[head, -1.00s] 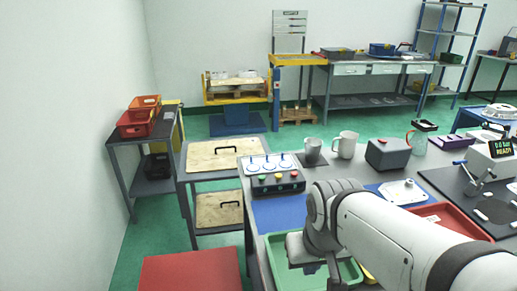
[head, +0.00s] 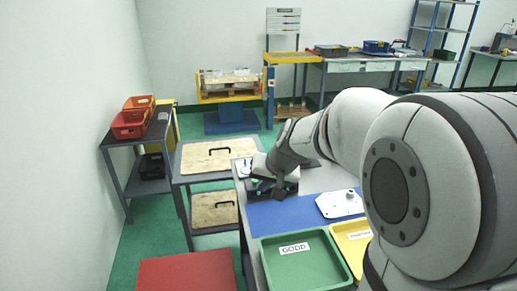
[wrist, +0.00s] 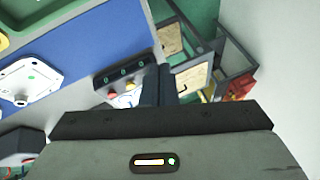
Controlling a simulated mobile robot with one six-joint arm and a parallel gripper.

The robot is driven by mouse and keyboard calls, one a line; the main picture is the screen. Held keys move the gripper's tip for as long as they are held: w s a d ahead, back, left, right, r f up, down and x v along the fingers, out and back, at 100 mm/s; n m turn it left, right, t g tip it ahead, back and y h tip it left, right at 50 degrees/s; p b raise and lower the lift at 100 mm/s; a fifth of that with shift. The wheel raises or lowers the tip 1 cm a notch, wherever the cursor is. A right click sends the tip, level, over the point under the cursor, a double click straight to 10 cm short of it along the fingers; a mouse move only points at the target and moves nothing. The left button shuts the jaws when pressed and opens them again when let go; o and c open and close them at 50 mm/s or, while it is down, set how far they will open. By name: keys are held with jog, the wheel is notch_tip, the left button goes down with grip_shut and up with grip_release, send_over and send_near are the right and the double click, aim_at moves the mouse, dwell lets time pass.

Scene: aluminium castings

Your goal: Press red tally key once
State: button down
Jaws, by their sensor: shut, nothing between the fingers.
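The dark key box (wrist: 122,72) shows in the wrist view with a red key (wrist: 112,94) at the left and a yellow key (wrist: 130,86) beside it. The rest of the box's right end is hidden behind my fingers. In the head view, my arm and gripper cover most of the box (head: 262,187), and I cannot make out the red key there. My gripper (wrist: 159,68) is shut and empty, its fingers over the right part of the box in the wrist view. I cannot tell whether the fingertips touch anything.
A blue mat (head: 270,215) with a white casting (head: 338,205) lies in front of the box. A green tray (head: 268,243) marked GOOD and a yellow tray (head: 340,229) stand nearer. A wooden-topped stand (head: 200,160) is left of the table.

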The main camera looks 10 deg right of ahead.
jog(key=w+d+f+m+t+p, duration=0.1)
jog(key=w+d+f+m+t, duration=0.1)
jog(key=w+d, duration=0.5)
jog(key=w+d+f+m+t+h+p, duration=0.1)
jog(key=w+d, duration=0.6)
jog(key=w, duration=0.7)
jog(key=shift+w+d+f+m+t+h+p, duration=0.35)
jog(key=shift+m+p, duration=0.35)
jog(key=shift+m, duration=0.4)
jog(key=shift+f, duration=0.1)
notch_tip(320, 180, down, 8)
jog(key=b, duration=0.6)
jog(key=shift+b, duration=0.4)
jog(key=shift+f+b, duration=0.3)
jog(key=shift+b, duration=0.25)
jog(key=shift+f, duration=0.15)
jog(key=shift+f+b, duration=0.3)
jog(key=shift+b, duration=0.4)
